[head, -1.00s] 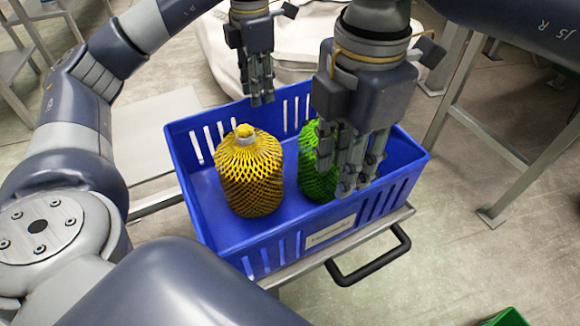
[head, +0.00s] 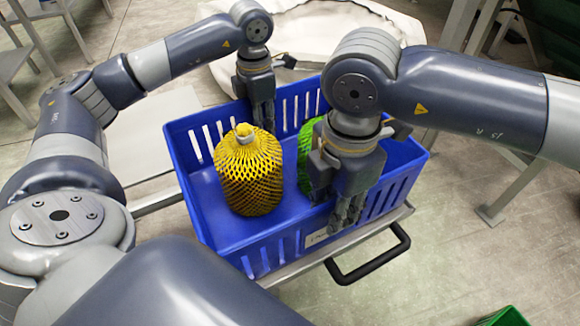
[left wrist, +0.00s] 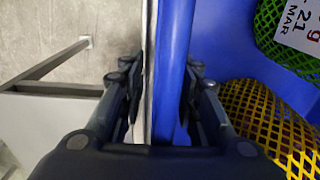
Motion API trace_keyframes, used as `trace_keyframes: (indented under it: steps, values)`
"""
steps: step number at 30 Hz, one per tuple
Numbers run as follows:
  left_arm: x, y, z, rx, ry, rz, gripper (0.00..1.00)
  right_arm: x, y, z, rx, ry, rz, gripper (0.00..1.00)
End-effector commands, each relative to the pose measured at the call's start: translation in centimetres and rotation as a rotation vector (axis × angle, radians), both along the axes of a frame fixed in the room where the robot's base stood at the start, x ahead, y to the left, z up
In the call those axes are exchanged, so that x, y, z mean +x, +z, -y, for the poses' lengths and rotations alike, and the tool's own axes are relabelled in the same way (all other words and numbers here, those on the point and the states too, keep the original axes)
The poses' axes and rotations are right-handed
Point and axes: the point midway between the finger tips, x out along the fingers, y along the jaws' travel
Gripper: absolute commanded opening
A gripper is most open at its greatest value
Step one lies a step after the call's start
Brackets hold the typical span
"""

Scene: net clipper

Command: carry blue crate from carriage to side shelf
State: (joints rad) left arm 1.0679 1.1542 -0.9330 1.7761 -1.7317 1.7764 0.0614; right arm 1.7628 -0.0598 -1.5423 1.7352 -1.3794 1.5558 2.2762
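The blue crate (head: 215,236) stands on the carriage (head: 290,272), with a yellow-netted container (head: 250,175) and a partly hidden green-netted one (head: 306,160) inside. My left gripper (head: 262,112) is at the crate's far wall. In the left wrist view, its fingers (left wrist: 160,95) are apart, one on each side of the blue wall (left wrist: 174,70), with a gap showing on the left. My right gripper (head: 346,210) is down at the crate's near wall, its visible fingers overlapping the rim beside the label. Its inner side is hidden, so its grip is unclear.
A black carriage handle (head: 370,270) sticks out at the near right. A white sack (head: 300,35) lies behind the crate. Metal frame legs (head: 495,205) stand at right, and a green box corner (head: 505,318) shows at the bottom. Floor is open at right.

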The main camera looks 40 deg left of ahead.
Motion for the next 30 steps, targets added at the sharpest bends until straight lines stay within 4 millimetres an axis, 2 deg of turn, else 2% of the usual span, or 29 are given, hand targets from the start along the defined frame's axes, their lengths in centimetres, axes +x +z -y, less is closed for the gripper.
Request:
trace_keyframes:
  steps: [5,9,30]
  values:
    - [0.0,0.01,-0.01,0.0,0.0,0.0,0.3,-0.02,-0.01,0.0,0.0,0.0,0.0,0.3]
    - [0.0,0.02,-0.01,0.0,0.0,0.0,0.0,-0.02,0.0,0.0,-0.001,0.0,0.0,0.0]
    - [0.12,0.77,-0.02,-0.001,0.001,0.005,0.0,0.01,0.71,-0.06,0.003,0.0,0.0,0.0]
